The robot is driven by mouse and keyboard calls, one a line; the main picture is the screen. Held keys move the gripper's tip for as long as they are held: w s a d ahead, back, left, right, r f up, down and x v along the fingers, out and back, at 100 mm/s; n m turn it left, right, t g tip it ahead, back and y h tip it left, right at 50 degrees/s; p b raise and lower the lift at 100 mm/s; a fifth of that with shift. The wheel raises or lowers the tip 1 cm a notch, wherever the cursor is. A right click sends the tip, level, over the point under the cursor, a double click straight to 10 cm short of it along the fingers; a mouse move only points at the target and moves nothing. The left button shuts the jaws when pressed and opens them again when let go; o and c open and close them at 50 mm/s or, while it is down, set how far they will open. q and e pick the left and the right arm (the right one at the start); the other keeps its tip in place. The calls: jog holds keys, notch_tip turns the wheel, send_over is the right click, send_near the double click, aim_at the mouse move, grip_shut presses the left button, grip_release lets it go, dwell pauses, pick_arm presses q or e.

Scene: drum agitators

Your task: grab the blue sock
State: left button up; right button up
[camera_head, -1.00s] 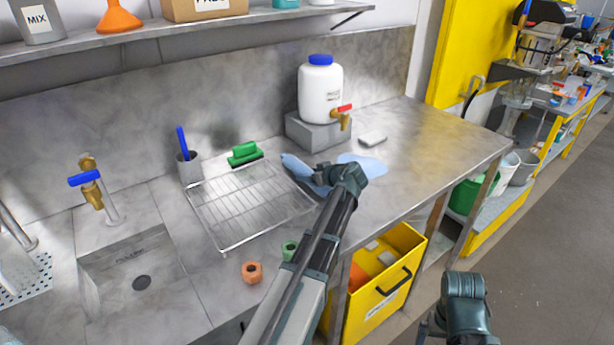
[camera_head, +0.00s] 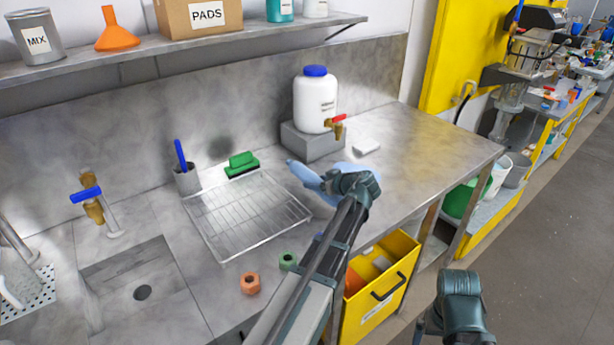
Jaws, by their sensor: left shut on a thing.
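The blue sock (camera_head: 304,175) is a soft light blue strip just beyond the right back corner of the wire rack. My left gripper (camera_head: 333,184) reaches over the steel bench and is shut on the sock's right part, with the other end sticking out to the left. The jaws hide part of the sock, and I cannot tell whether it still touches the bench. A flat light blue patch (camera_head: 363,170) shows behind the gripper, partly covered by it. My right gripper's jaws are not seen; only a dark part of that arm shows at the lower right.
The wire rack (camera_head: 247,214) lies left of the gripper, with a green brush (camera_head: 242,164) behind it. A white drum with a tap (camera_head: 315,101) stands on a grey block. Orange (camera_head: 250,284) and green (camera_head: 288,261) nuts lie in front. The bench's right end is mostly clear.

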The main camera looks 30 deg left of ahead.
pick_arm(q)
jog(key=s+d, duration=0.1)
jog(key=d, duration=0.2)
jog(key=s+d, duration=0.1)
jog(key=d, duration=0.2)
jog(key=s+d+r+p, duration=0.1)
jog(key=d, duration=0.3)
